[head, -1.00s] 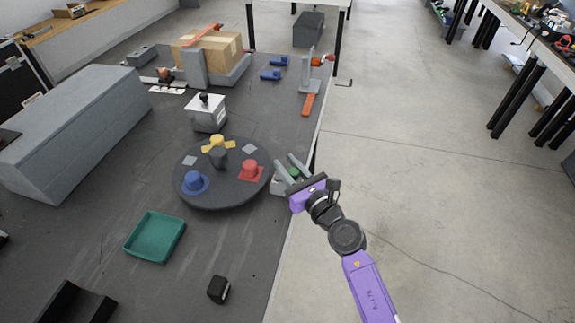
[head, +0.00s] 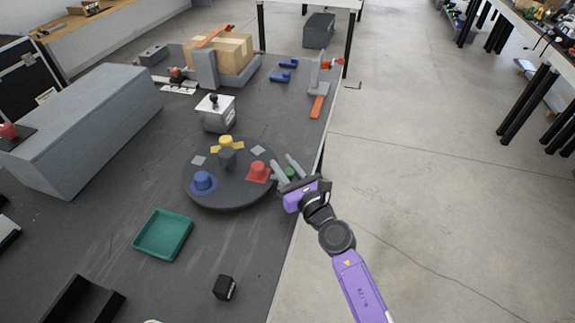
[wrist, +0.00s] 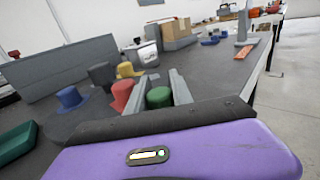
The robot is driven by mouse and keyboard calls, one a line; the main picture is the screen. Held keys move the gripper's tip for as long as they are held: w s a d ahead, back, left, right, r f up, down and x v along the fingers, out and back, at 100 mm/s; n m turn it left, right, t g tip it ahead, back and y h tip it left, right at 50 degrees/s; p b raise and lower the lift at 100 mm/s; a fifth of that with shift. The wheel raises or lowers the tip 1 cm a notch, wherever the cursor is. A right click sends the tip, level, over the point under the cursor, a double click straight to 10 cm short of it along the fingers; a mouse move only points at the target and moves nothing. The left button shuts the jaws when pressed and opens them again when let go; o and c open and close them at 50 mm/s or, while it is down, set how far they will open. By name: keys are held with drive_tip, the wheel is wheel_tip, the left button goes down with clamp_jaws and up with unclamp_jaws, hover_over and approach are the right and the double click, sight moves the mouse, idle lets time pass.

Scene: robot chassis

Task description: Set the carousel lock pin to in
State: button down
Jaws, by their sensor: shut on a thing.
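The dark round carousel (head: 215,197) lies on the grey table and carries blue, red and yellow knobbed pieces around a dark centre post. A green knob (head: 289,172), which I take for the lock pin, is at the carousel's right edge. It also shows in the wrist view (wrist: 158,97). My gripper (head: 282,165) reaches in from the right, its two grey fingers on either side of the green knob and shut on it. The pin's shaft and most of its mount are hidden behind my gripper.
A teal tray (head: 163,252) and a small black block (head: 224,288) lie in front of the carousel. A white box with a black knob (head: 216,117) stands behind it. A long grey block (head: 80,125) is at the left. The table's right edge runs beneath my arm.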

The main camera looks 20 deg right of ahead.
sight(290, 178)
drive_tip(key=c, duration=1.2)
unclamp_jaws()
drive_tip(key=shift+w+a, duration=0.1)
drive_tip(key=shift+a, duration=0.2)
drive_tip(key=shift+o, duration=0.2)
drive_tip(key=shift+d, duration=0.1)
drive_tip(key=shift+s+d, duration=0.2)
drive_tip(key=shift+s, duration=1.1)
drive_tip(key=shift+s+d, duration=0.15)
drive_tip(key=shift+s, duration=1.15)
drive_tip(key=shift+s+d, duration=0.2)
drive_tip(key=shift+s, duration=1.1)
